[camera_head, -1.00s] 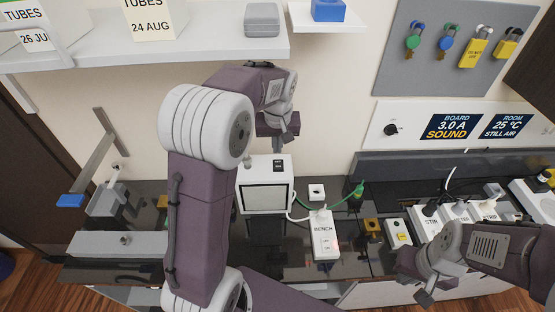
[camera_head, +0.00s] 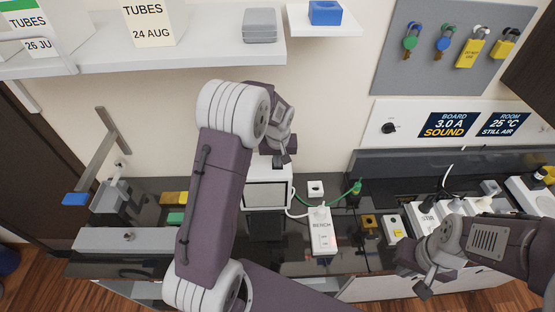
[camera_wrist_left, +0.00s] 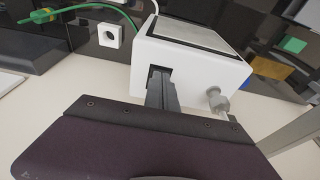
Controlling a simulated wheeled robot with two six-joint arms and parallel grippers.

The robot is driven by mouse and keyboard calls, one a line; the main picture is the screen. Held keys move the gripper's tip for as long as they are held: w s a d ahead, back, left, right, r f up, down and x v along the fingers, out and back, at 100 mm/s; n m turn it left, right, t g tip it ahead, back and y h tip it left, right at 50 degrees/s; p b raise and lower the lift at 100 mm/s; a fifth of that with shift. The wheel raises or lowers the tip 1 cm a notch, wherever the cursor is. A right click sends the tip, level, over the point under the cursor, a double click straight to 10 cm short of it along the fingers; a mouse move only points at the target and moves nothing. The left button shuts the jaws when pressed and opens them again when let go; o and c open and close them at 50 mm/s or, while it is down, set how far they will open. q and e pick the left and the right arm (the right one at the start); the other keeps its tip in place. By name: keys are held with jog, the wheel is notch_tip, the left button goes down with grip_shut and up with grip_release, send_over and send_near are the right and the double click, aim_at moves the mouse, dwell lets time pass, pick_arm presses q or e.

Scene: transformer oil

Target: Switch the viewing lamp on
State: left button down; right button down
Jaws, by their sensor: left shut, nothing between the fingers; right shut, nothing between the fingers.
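The viewing lamp (camera_head: 266,194), a white box with a pale framed screen, stands on the dark bench. It also shows in the left wrist view (camera_wrist_left: 205,65), with a grey knob on its back edge. My left gripper (camera_head: 280,161) is shut and empty at the back top of the lamp. In the left wrist view, its closed fingers (camera_wrist_left: 161,88) reach the dark switch area on the lamp and hide most of it. I cannot tell whether they touch or press it, or whether the screen is lit. My right gripper (camera_head: 420,283) is shut and empty at the front right.
A white bench switch strip (camera_head: 322,232) and a small white socket (camera_head: 315,189) stand right of the lamp. A green lead (camera_head: 340,197) runs behind the strip. A shelf (camera_head: 180,57) hangs above. Plugs and boxes crowd the right side.

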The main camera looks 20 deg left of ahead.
pick_arm(q)
jog(key=shift+s+f+b, duration=0.1)
jog(key=shift+f+b, duration=0.35)
jog(key=shift+b, duration=0.05)
jog(key=shift+s+d+r, duration=0.1)
jog(key=shift+r, duration=0.05)
jog(key=shift+w+a+r+p, duration=0.4)
jog(key=shift+w+p, duration=0.3)
jog(key=shift+p, duration=0.05)
